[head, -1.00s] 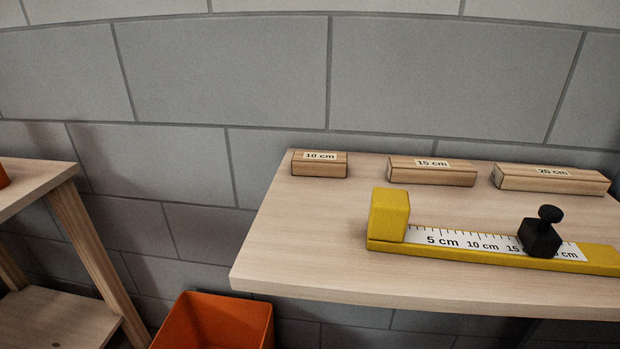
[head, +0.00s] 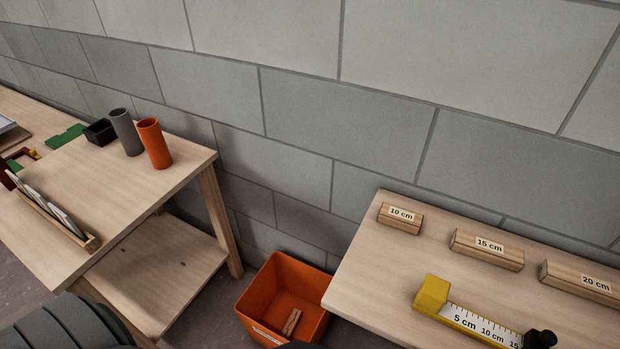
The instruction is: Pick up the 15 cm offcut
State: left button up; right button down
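The 15 cm offcut (head: 486,250) is a short wooden block with a white "15 cm" label. It lies on the right-hand wooden table (head: 376,262), between the 10 cm offcut (head: 400,219) and the 20 cm offcut (head: 581,283). Nothing touches it. Neither of my grippers shows in the head view. Dark parts at the bottom edge look like my own body.
A yellow measuring gauge (head: 433,294) with a black stop (head: 540,339) lies in front of the offcuts. An orange bin (head: 262,296) with wooden pieces stands between the tables. The left table (head: 150,200) holds an orange cylinder (head: 154,143), a grey cylinder (head: 126,132) and a rack (head: 62,222).

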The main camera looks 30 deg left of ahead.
aim_at(502, 254)
jog(key=u, duration=1.2)
jog(key=k, duration=1.25)
jog(key=z, duration=1.2)
